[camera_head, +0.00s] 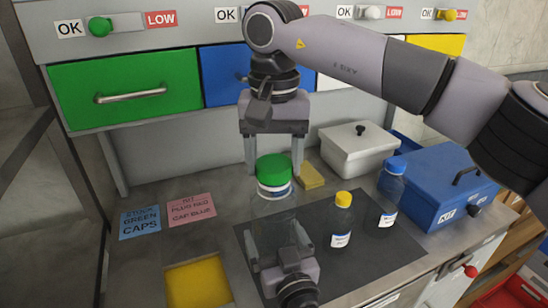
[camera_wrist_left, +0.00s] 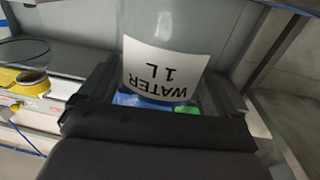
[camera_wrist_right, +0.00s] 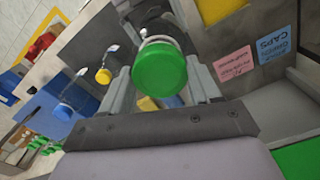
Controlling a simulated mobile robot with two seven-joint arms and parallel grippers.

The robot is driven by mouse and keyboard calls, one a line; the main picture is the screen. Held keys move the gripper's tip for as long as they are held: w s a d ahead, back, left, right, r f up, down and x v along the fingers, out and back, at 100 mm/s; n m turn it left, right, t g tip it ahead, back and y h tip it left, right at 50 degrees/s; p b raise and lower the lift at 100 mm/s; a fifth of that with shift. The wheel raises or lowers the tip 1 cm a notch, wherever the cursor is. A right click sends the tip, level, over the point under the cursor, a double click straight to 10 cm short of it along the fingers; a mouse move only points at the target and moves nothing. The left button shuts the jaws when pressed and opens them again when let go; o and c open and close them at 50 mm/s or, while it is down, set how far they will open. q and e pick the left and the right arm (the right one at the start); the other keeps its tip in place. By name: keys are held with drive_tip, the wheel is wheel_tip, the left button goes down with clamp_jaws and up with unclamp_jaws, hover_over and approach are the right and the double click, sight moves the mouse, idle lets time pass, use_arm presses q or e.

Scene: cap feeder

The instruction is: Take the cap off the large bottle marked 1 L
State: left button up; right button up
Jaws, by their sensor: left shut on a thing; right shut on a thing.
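The large clear bottle (camera_head: 276,212) stands upright on the dark mat with its green cap (camera_head: 273,168) on top. Its label (camera_wrist_left: 164,70) reads WATER 1 L, upside down in the left wrist view. My left gripper (camera_head: 283,252) is shut on the bottle's body, low down. My right gripper (camera_head: 275,168) points down from above and is shut on the green cap, a finger on either side. The cap also shows in the right wrist view (camera_wrist_right: 159,69). The cap's lower edge sits at the bottle's neck; I cannot tell whether it is loosened.
A small yellow-capped bottle (camera_head: 342,222) and a blue-capped bottle (camera_head: 390,190) stand right of the large bottle. Behind are a white lidded box (camera_head: 358,155), a blue kit box (camera_head: 440,188) and a yellow sponge (camera_head: 309,177). A yellow tray (camera_head: 198,284) lies front left. Coloured drawers line the back.

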sight(274, 163)
drive_tip(key=shift+r, duration=2)
use_arm(q)
drive_tip(key=o, duration=1.7)
drive_tip(key=shift+o, duration=0.2)
drive_tip(key=b+v, duration=0.1)
drive_tip(key=v, duration=1.1)
use_arm(e)
drive_tip(key=shift+f, duration=0.5)
